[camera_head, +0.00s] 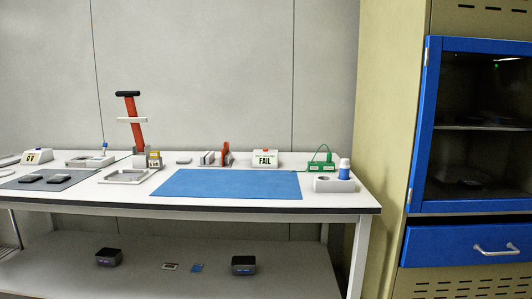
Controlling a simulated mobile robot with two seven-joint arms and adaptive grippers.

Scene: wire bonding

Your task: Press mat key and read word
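A blue mat (228,184) lies flat on the right half of the white workbench. Behind it stands a small white box (265,159) whose face shows the word FAIL in dark letters; a small reddish spot sits above the word. A green device (321,167) with a looped green cord stands to the right of that box. I cannot make out which key belongs to the mat. A grey mat (84,175) at the left carries two dark flat items. Neither of my grippers shows in this view.
The workbench (320,203) also holds a metal tray (126,176), a red-columned press (133,122), a white holder (334,185) and a white box (37,157) at the left. Dark bins stand on the lower shelf (70,275). A blue cabinet (417,150) stands at the right.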

